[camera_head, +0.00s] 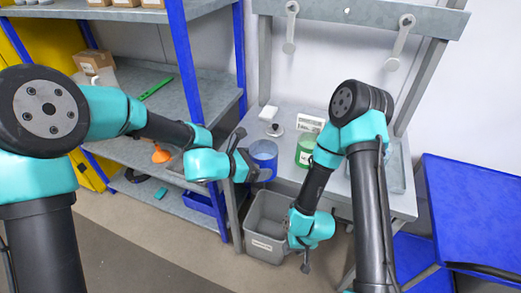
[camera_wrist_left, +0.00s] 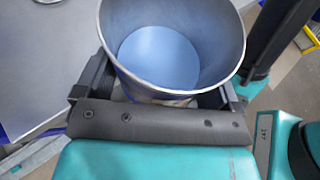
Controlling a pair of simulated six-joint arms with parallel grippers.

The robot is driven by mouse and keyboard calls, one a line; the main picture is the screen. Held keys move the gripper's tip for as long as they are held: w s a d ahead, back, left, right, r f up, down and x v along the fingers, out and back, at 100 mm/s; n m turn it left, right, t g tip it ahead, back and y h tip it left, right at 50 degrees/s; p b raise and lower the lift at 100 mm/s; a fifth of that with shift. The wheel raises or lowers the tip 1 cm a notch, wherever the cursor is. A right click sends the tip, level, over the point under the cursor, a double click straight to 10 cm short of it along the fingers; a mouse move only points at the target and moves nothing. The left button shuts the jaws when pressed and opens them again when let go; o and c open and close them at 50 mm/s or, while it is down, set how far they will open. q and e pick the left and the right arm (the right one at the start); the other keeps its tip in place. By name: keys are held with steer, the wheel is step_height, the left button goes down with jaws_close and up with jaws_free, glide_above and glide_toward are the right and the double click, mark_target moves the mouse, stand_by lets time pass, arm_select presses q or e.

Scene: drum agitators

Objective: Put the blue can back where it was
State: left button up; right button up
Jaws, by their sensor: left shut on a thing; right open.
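The blue can (camera_head: 264,153) is held upright at the left front edge of the grey workbench (camera_head: 345,197). My left gripper (camera_head: 252,167) is shut around it from the left. In the left wrist view the open-topped can (camera_wrist_left: 128,62) sits between the two fingers (camera_wrist_left: 165,85), with a pale blue bottom inside. I cannot tell whether its base touches the bench. A green can (camera_head: 304,152) stands to its right, partly behind my right arm. My right gripper (camera_head: 305,262) is open and empty, hanging low beside the grey bin.
A grey bin (camera_head: 262,243) stands on the floor under the bench front. A blue-posted shelf (camera_head: 182,60) is to the left, with an orange funnel (camera_head: 161,154) and boxes. A small white device (camera_head: 311,123) lies behind the cans. A blue table (camera_head: 480,210) is at the right.

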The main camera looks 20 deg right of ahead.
arm_select(q)
steer(key=w+d, duration=0.1)
steer(key=w, duration=0.4)
steer(key=w+d+f, duration=0.1)
steer(key=w, duration=0.4)
steer(key=w+d, duration=0.2)
steer(key=w, duration=0.3)
steer(key=shift+f, duration=0.15)
steer(key=shift+w, duration=0.15)
steer(key=shift+w+f, duration=0.15)
steer(key=shift+f, duration=1.65)
steer(key=shift+f, duration=0.15)
steer(key=o, duration=0.9)
steer(key=shift+o, duration=0.2)
